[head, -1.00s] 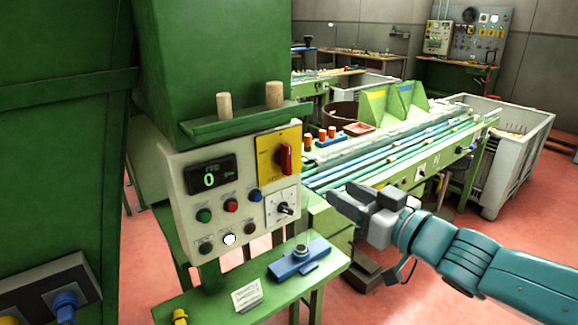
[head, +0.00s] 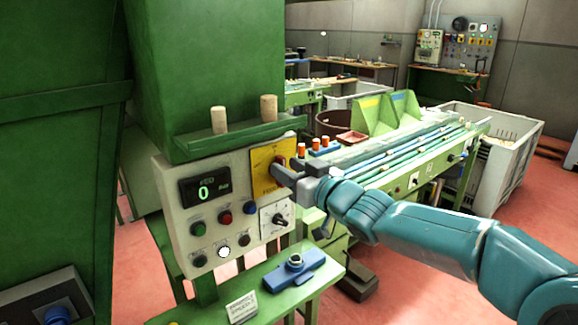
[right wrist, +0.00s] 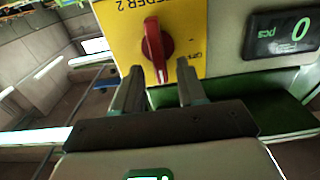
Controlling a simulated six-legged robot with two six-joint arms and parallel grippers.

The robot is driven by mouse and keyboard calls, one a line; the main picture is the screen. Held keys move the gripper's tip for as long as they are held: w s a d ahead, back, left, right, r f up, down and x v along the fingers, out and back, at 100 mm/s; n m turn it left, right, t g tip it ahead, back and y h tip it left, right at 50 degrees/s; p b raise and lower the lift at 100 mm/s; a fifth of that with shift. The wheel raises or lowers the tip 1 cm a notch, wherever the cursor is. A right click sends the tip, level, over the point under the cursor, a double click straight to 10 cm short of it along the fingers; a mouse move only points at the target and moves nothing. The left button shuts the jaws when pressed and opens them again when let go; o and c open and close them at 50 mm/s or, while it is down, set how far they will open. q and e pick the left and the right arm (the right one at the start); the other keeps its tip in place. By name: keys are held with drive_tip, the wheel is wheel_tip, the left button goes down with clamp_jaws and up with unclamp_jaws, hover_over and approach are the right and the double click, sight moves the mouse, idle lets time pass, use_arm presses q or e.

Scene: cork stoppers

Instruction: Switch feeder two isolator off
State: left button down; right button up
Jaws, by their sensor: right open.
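The feeder two isolator is a red rotary handle on a yellow plate (head: 261,168) at the upper right of the control panel. In the right wrist view the red handle (right wrist: 153,48) stands nearly upright, and the plate (right wrist: 118,25) reads "FEEDER 2". My right gripper (head: 284,170) is at the plate in the head view and partly covers the handle. In the right wrist view my right gripper (right wrist: 160,82) is open, its two fingers on either side of the handle's lower end. I cannot tell whether they touch it. My left gripper is out of view.
The panel (head: 170,195) carries a display reading 0 (head: 204,190), several buttons and a black selector knob (head: 279,219). Two corks (head: 268,108) stand on the green ledge above. A blue fixture (head: 290,275) sits on the shelf below.

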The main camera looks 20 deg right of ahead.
drive_tip(key=shift+w+a, duration=0.15)
drive_tip(key=shift+w, duration=0.1)
clamp_jaws()
